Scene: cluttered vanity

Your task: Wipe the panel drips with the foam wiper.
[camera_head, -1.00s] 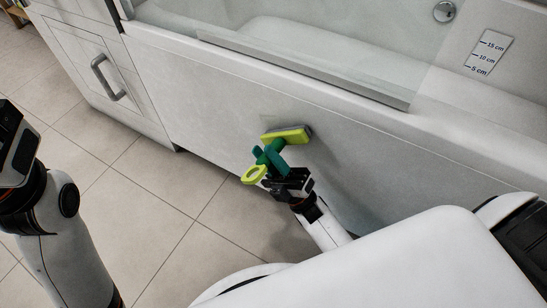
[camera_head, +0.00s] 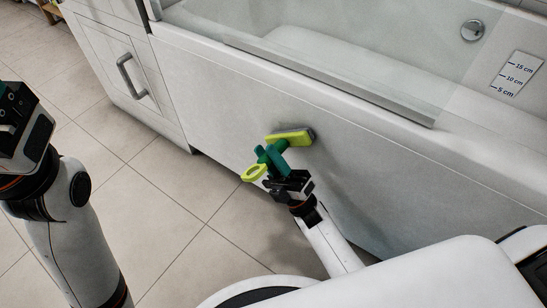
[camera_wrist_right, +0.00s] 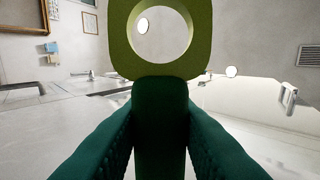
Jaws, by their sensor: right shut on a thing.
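The foam wiper (camera_head: 290,137) has a yellow-green head with a grey foam face, a dark green handle and a yellow-green ring at its end. Its foam side is against or very close to the white tub panel (camera_head: 220,95); exact contact is hidden. My right gripper (camera_head: 271,159) is shut on the handle. In the right wrist view, the wiper's ring (camera_wrist_right: 160,70) and handle stand between the green fingers. I cannot make out any drips on the panel. My left gripper (camera_head: 22,122) is at the left edge, away from the panel; its jaws are unclear.
A white cabinet (camera_head: 105,60) with a grey handle adjoins the panel on the left. The tub rim (camera_head: 330,75) runs above the panel. A depth-mark label (camera_head: 516,74) is at the upper right. The tiled floor (camera_head: 130,180) is clear in front.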

